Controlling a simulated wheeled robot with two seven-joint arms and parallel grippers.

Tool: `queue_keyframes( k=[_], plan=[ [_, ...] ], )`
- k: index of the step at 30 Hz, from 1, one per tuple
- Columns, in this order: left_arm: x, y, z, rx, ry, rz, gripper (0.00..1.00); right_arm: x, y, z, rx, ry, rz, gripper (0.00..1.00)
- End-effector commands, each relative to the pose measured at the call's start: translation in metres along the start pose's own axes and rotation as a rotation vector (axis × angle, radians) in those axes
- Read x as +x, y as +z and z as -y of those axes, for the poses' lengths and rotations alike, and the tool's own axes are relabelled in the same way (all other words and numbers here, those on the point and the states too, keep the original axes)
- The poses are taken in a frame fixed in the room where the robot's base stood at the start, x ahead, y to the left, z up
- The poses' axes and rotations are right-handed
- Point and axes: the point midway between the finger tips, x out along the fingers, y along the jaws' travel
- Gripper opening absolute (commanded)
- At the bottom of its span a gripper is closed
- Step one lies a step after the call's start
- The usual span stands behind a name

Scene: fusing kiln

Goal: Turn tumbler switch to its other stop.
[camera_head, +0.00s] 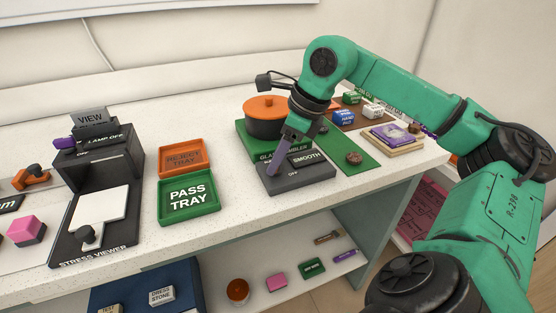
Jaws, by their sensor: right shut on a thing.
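The tumbler switch is a dark grey box (300,184) at the front of the table, in front of the green glass tumbler base (246,143). Its labels read "OFF" at the lower left and "SMOOTH" toward the upper right. A purple lever (274,165) stands at the left side of the box, by the "OFF" end. My right gripper (283,148) reaches down from above and is shut on this purple lever. Its jaws hide the lever's top. My left gripper is not in view.
The orange-lidded dark pot (265,117) stands close behind my right gripper. The orange reject tray (186,157) and green pass tray (189,197) lie to the left. The stress viewer (112,165) is further left. A green mat (345,150) lies right of the switch.

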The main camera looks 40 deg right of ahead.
Motion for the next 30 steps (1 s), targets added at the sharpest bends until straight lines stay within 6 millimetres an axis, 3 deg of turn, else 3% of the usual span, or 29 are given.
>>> queue_keyframes(
  k=[8,30],
  plan=[
    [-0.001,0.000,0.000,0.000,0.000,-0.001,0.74,-0.001,0.000,-0.002,0.239,-0.102,-0.003,0.00],
    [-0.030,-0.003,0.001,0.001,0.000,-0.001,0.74,-0.001,0.002,-0.004,0.797,-0.334,-0.002,0.00]
  ],
)
